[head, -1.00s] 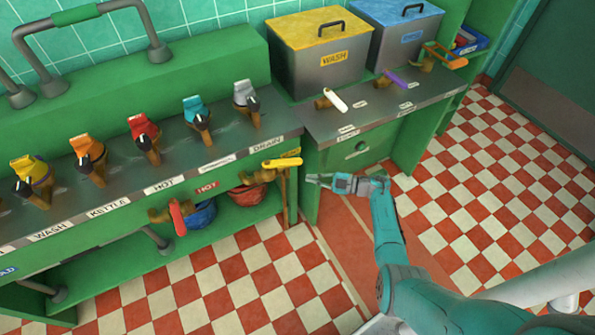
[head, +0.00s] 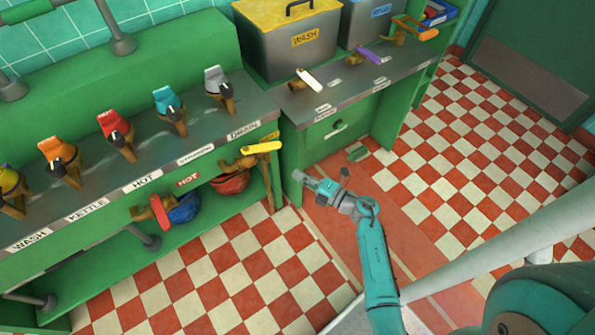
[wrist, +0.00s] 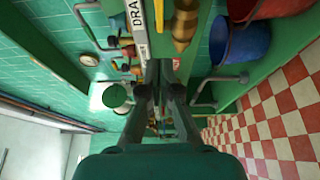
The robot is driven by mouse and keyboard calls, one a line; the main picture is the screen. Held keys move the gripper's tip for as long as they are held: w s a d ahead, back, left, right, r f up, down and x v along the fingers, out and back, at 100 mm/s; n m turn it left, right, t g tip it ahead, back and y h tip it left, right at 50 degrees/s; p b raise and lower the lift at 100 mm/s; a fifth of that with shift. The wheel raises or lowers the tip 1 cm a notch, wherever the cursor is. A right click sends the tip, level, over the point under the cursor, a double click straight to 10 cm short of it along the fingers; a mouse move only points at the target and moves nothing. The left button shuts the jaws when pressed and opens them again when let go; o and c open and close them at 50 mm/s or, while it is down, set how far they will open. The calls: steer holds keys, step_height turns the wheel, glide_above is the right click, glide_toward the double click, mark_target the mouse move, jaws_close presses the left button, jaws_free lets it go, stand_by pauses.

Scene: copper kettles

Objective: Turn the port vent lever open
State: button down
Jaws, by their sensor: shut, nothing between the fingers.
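I cannot read which lever is labelled port vent. On the right-hand counter, a white lever (head: 310,79) and a purple lever (head: 368,54) sit on brass valves, with an orange lever (head: 415,27) farther right. A yellow lever (head: 262,147) lies roughly level on a brass valve below the DRAIN label, and a red lever (head: 160,211) points down to its left. My gripper (head: 298,176) is shut and empty, just right of and below the yellow lever, apart from it. In the wrist view my fingers (wrist: 163,62) point toward the bench, with the yellow lever (wrist: 158,14) at the top edge.
Several coloured taps, including a grey one (head: 219,88), line the left counter. The checkered floor (head: 450,160) at right is clear.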

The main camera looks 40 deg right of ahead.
mark_target(278, 143)
steer(key=shift+w+d+x, duration=0.15)
steer(key=shift+d+x, duration=0.25)
steer(key=shift+x, duration=1.4)
steer(key=shift+w+d+x, duration=0.15)
steer(key=shift+d+x, duration=0.3)
steer(key=shift+x, duration=1.35)
steer(key=shift+w+d+x, duration=0.1)
steer(key=shift+d+x, duration=0.3)
steer(key=shift+x, duration=1.4)
steer(key=shift+f, duration=0.1)
steer(key=shift+w+d, duration=1.35)
steer(key=shift+w, duration=0.3)
